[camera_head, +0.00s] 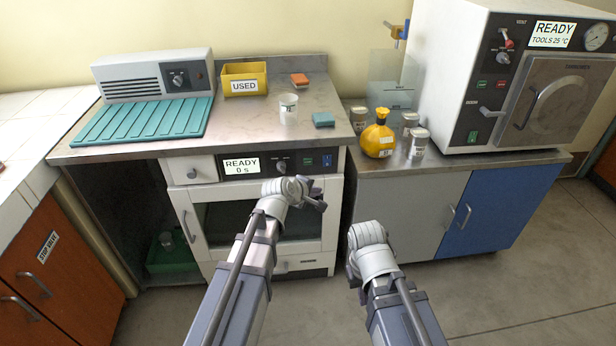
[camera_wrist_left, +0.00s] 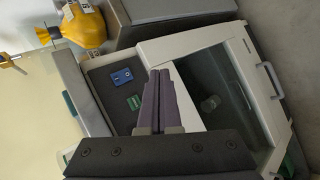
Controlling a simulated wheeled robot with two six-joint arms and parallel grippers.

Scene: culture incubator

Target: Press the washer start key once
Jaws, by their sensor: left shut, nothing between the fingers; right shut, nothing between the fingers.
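The washer (camera_head: 262,215) is the white front-door machine under the left counter. Its dark control strip has a display (camera_head: 241,167) reading "READY 0 s", a knob (camera_head: 281,166), a green key (camera_head: 307,161) and a blue key (camera_head: 327,160); their lettering is too small to read. In the left wrist view the green key (camera_wrist_left: 134,102) and blue key (camera_wrist_left: 122,77) show left of my left gripper (camera_wrist_left: 159,72). My left gripper (camera_head: 320,204) is shut and empty, in front of the washer, below the keys in the picture. My right gripper (camera_head: 352,278) is shut, lower right, mostly hidden by its wrist.
On the counter are a yellow "USED" bin (camera_head: 244,82), a cup (camera_head: 288,110), a teal sponge (camera_head: 323,119) and a ribbed teal mat (camera_head: 145,121). A yellow flask (camera_head: 378,138) and metal tins stand right, beside the autoclave (camera_head: 480,75). The counter edge overhangs the control strip.

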